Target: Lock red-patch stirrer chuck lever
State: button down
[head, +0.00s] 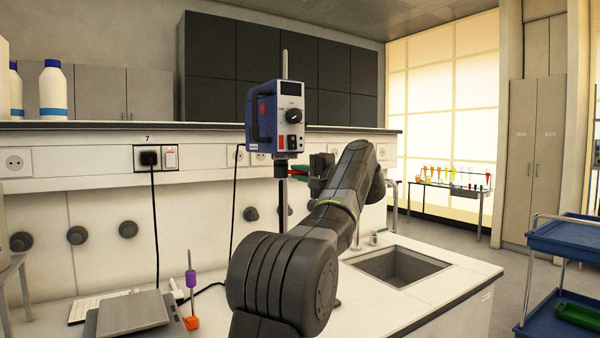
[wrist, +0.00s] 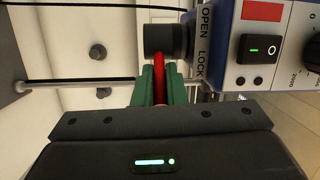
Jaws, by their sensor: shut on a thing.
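The blue stirrer (head: 276,118) with a red patch on its side stands upright on a rod above the bench. In the wrist view its front panel (wrist: 232,72) shows sideways, with a red rectangle (wrist: 262,10) and the words OPEN and LOCK beside the dark chuck (wrist: 166,40). The red chuck lever (wrist: 159,72) sticks out from the chuck towards my gripper. My gripper (wrist: 160,88) has its green fingers shut on the lever; in the head view the gripper (head: 308,172) is just below the stirrer, right of the chuck. The lever's exact position against the labels is hard to tell.
A balance (head: 132,313) and a purple-and-orange tool (head: 191,290) are on the bench at lower left. A sink (head: 400,266) lies to the right. A blue cart (head: 565,240) stands at far right.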

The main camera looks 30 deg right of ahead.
jog(key=shift+f, duration=0.1)
jog(key=c, duration=1.5)
grip_release()
jog(key=v, duration=1.3)
jog(key=shift+s+d, duration=0.1)
jog(key=shift+s, duration=0.3)
jog(key=x, duration=1.4)
